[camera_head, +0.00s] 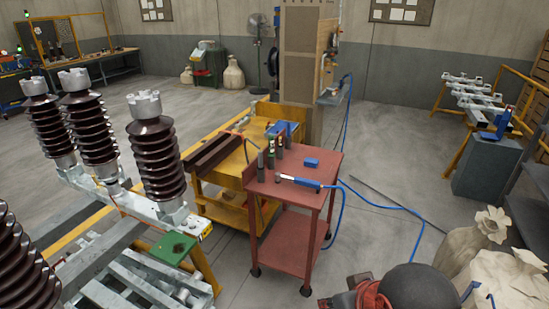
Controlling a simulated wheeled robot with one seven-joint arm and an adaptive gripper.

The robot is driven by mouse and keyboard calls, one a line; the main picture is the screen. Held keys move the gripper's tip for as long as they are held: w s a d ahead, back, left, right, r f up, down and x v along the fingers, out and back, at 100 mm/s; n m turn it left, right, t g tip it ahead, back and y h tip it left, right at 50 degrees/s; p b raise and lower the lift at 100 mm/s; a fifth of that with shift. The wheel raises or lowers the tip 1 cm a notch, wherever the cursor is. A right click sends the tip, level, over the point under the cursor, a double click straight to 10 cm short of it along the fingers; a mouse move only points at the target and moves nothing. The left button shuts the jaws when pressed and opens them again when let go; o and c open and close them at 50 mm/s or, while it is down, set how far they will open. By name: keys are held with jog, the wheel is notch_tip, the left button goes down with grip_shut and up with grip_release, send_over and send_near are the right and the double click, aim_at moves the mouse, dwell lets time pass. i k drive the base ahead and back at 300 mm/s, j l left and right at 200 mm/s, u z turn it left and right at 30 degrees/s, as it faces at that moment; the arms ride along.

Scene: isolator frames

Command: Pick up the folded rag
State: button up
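A small blue, flat-topped block-like thing (312,163) lies on the top of the red cart (322,179), toward its back right; it may be the folded rag, but it is too small to tell. A green flat piece with a dark patch (173,249) lies on the metal frame at the lower left; I cannot tell if it is cloth. I cannot make out my gripper in this view.
A yellow bench (222,167) stands behind. Brown ribbed insulators (154,150) rise at left. Pale sacks (471,242) stand at right. Floor right of the cart is mostly open.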

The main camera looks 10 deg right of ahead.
aim_at(310, 162)
jog(key=i+l+u, duration=0.6)
jog(key=l+u, duration=0.35)
jog(key=i+l, duration=0.15)
jog(key=l, duration=0.25)
jog(key=i+l+u, duration=0.1)
jog(key=l, duration=0.3)
jog(key=i+l, duration=0.2)
jog(key=l, duration=0.2)
jog(key=i+l+u, duration=0.1)
jog(key=l, duration=0.3)
jog(key=i+l, duration=0.15)
jog(key=l, duration=0.3)
jog(key=i+l+u, duration=0.1)
jog(key=l, duration=0.3)
jog(key=i+l, duration=0.15)
jog(key=l, duration=0.3)
jog(key=i+l, duration=0.1)
jog(key=l, duration=0.4)
jog(key=i+l, duration=0.15)
jog(key=l, duration=0.3)
jog(key=i+l, duration=0.1)
jog(key=l, duration=0.4)
jog(key=u, duration=0.05)
